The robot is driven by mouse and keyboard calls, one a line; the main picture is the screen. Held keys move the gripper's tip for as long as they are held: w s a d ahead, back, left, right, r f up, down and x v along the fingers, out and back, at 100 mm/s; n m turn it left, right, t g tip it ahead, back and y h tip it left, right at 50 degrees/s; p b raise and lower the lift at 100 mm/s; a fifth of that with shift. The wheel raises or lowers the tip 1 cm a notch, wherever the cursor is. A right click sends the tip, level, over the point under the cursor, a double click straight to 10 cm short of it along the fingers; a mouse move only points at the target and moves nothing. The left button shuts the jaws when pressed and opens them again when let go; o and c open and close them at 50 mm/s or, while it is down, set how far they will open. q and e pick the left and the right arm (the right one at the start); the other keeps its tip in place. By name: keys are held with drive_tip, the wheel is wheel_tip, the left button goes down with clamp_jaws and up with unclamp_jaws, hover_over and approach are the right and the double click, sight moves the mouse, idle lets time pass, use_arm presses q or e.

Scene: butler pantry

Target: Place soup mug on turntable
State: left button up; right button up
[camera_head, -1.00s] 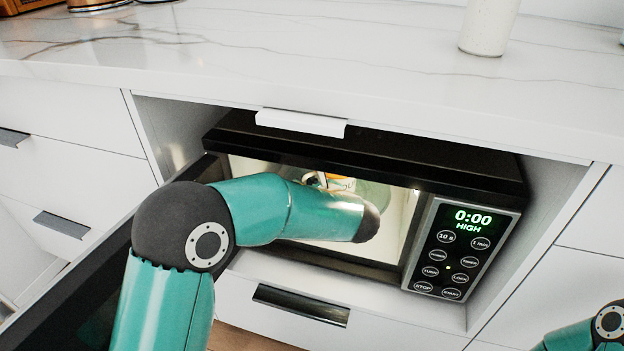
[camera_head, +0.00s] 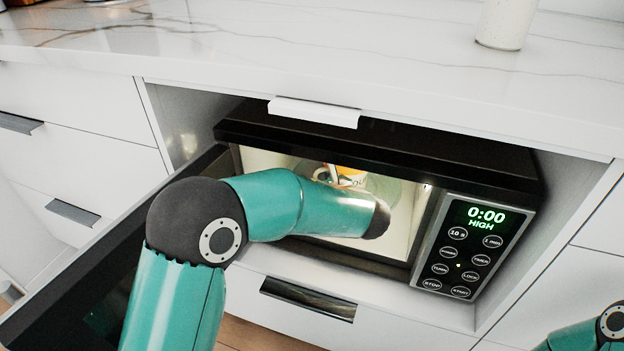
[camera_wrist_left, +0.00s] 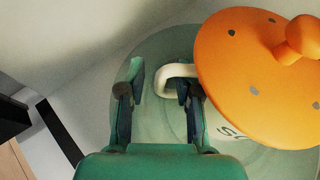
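The soup mug, white with an orange lid (camera_wrist_left: 255,75), is inside the open microwave. The left wrist view shows it standing over the clear glass turntable (camera_wrist_left: 155,42); its base is hidden by the lid. In the head view only part of the mug (camera_head: 354,179) shows above my forearm. My left gripper (camera_wrist_left: 160,82) is open at the white mug handle (camera_wrist_left: 175,71). The right finger is at the handle loop and seems to reach into it; the left finger stands apart from the handle. My right gripper is out of view; only part of that arm shows at lower right.
The microwave (camera_head: 380,144) sits in a cabinet niche under the marble counter (camera_head: 300,50). Its dark door (camera_head: 60,285) hangs open on the left. The control panel (camera_head: 468,245) is on the right. A white container (camera_head: 505,22) stands on the counter.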

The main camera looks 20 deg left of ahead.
use_arm(q)
drive_tip(key=p+v, duration=0.2)
drive_tip(key=v, duration=0.1)
drive_tip(key=shift+r, duration=0.35)
drive_tip(key=s+d+p, duration=0.1)
drive_tip(key=s+d, duration=0.2)
drive_tip(key=s, duration=0.1)
drive_tip(key=s+d+p, duration=0.1)
drive_tip(key=s+d, duration=0.3)
drive_tip(key=shift+s+d+f, duration=0.15)
drive_tip(key=shift+s+d, duration=0.05)
drive_tip(key=shift+s+d+f+p, duration=0.1)
drive_tip(key=shift+s+d+p, duration=0.15)
drive_tip(key=shift+s+p, duration=0.1)
